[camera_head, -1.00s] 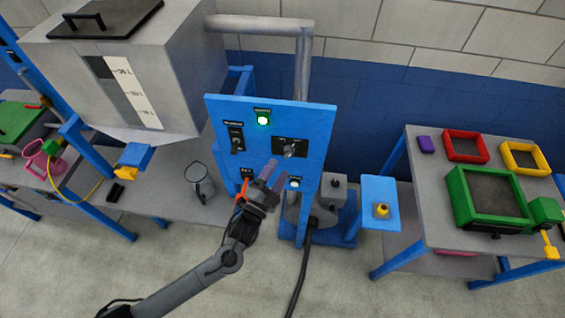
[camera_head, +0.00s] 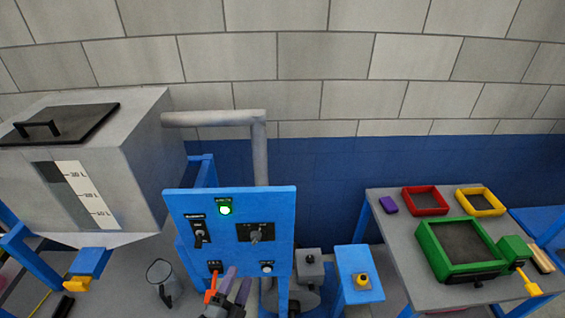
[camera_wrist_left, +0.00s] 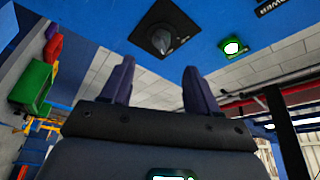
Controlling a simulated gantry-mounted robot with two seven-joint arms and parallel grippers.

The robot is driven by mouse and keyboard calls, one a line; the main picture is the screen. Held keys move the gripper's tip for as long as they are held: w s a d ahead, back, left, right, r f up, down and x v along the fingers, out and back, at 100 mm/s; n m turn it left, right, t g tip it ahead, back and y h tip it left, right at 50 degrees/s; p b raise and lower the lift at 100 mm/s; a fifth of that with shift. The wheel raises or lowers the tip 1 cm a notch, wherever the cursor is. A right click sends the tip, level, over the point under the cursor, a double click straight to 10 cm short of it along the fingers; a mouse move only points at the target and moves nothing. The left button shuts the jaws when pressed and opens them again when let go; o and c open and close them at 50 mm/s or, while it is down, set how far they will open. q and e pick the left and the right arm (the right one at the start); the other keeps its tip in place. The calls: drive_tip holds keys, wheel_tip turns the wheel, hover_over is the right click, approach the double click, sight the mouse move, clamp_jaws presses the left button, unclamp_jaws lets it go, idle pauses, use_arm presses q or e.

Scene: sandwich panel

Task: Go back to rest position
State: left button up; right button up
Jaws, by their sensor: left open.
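The blue control panel (camera_head: 236,240) stands at the lower middle of the head view. It carries a lit green lamp (camera_head: 225,210), a black switch at left, a rotary knob (camera_head: 255,234) and a white button (camera_head: 267,267). My left gripper (camera_head: 236,287) is low in front of the panel, beside a red-orange lever (camera_head: 211,290). In the left wrist view its two purple fingers (camera_wrist_left: 158,85) are apart with nothing between them. The panel's knob (camera_wrist_left: 160,39) and green lamp (camera_wrist_left: 233,47) show beyond the fingers. My right gripper is not in view.
A grey tank (camera_head: 130,165) with a level scale stands at left, with a metal jug (camera_head: 163,281) below it. A blue stand with a yellow button (camera_head: 362,280) is right of the panel. A table at right holds green (camera_head: 427,247), red and yellow frames.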

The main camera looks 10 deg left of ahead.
use_arm(q)
drive_tip(key=s+a+r+n+g+p, duration=0.1)
drive_tip(key=s+r+n+g+p, duration=0.2)
drive_tip(key=s+n+g+p, duration=0.2)
drive_tip(key=s+a+r+n+g+y+p, duration=0.1)
drive_tip(key=s+r+n+g+p, duration=0.2)
drive_tip(key=s+g, duration=0.8)
drive_tip(key=s+n+p, duration=0.2)
drive_tip(key=s+n, duration=0.1)
drive_tip(key=s, duration=0.4)
drive_tip(key=shift+s+r+n+y, duration=0.2)
drive_tip(key=shift+s+n+y, duration=0.1)
drive_tip(key=shift+s, duration=0.1)
idle(0.7)
